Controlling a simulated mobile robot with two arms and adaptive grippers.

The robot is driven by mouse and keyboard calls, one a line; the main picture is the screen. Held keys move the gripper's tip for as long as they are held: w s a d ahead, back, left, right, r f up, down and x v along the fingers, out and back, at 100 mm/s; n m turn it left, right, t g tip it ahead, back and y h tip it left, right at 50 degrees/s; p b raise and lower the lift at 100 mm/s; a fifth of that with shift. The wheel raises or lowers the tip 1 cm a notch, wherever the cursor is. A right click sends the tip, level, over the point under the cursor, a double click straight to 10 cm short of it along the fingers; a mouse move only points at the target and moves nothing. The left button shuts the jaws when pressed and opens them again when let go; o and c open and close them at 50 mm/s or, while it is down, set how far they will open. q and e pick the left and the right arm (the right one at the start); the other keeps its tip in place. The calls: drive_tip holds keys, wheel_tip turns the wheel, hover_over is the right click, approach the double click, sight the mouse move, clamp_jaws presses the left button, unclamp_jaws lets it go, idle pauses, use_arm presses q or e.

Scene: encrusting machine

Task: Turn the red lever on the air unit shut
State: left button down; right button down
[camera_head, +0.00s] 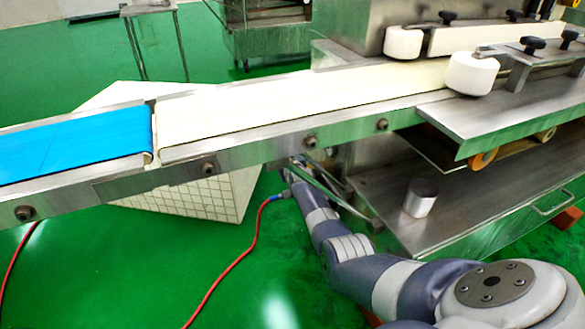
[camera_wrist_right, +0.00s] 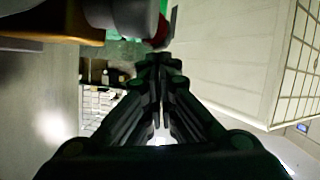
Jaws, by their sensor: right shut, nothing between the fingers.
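In the right wrist view, a small red part (camera_wrist_right: 161,31), which looks like the red lever, shows beside a grey rounded body (camera_wrist_right: 124,14) that may be part of the air unit. My right gripper (camera_wrist_right: 158,62) is shut and empty, its fingertips just below the red part in the picture. Whether they touch it I cannot tell. In the head view my right arm reaches under the conveyor, and the lever is not visible there. My left gripper is in neither view.
A conveyor with a blue belt (camera_head: 75,143) and a cream belt (camera_head: 250,105) runs above my right arm. A white tiled block (camera_head: 200,196) stands below it. A red hose (camera_head: 236,262) lies on the green floor.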

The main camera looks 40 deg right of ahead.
drive_tip(key=v, duration=1.1)
drive_tip(key=shift+s+a, duration=0.15)
drive_tip(key=shift+s, duration=0.2)
drive_tip(key=shift+r, duration=0.1)
